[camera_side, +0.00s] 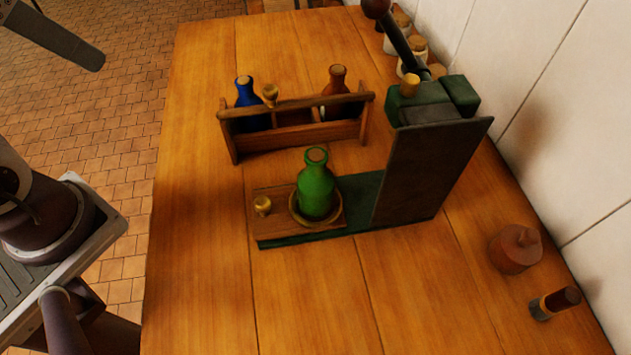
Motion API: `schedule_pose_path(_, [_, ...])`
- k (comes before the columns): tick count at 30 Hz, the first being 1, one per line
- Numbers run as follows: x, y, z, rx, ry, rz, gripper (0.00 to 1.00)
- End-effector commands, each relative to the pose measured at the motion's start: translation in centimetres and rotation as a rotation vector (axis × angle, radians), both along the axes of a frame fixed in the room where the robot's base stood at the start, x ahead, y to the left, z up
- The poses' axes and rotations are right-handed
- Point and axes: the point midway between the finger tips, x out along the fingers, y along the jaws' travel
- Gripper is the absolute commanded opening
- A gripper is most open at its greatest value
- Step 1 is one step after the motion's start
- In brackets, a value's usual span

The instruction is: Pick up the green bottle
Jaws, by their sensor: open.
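The green bottle (316,186) stands upright in a round brass-coloured dish (295,213) on a small wooden board. The board sits on the low green base (360,190) of a press-like device on the wooden table. The bottle's mouth is open at the top, and nothing touches its sides. My gripper is not visible in this view. Only other parts of my body show at the left edge, apart from the bottle.
A wooden caddy (296,139) behind holds a blue bottle (246,93) and a brown bottle (335,80). The device's tall dark panel (420,170) rises right of the green bottle. A brass knob (262,205) is left. The front table (300,300) is clear; a reddish pot (515,249) stands right.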

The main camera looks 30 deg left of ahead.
Motion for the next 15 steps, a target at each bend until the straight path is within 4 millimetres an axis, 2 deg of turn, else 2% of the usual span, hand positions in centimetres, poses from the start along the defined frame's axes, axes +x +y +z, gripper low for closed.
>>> schedule_pose_path(4, [6.3, 3.2, 1.6, 0.158, -0.181, 0.061, 0.45])
schedule_pose_path(7, [10.8, 4.4, 3.5, 0.252, -0.332, 0.05, 0.45])
schedule_pose_path(9, [14.2, 4.3, 5.1, 0.305, -0.448, 0.007, 0.45])
schedule_pose_path(11, [17.1, 3.4, 6.4, 0.334, -0.555, -0.059, 0.45])
schedule_pose_path(12, [19.0, 2.4, 7.2, 0.342, -0.624, -0.121, 0.45])
schedule_pose_path(14, [21.6, -0.1, 8.0, 0.331, -0.723, -0.243, 0.45])
schedule_pose_path(15, [22.9, -2.3, 8.2, 0.305, -0.778, -0.342, 0.45])
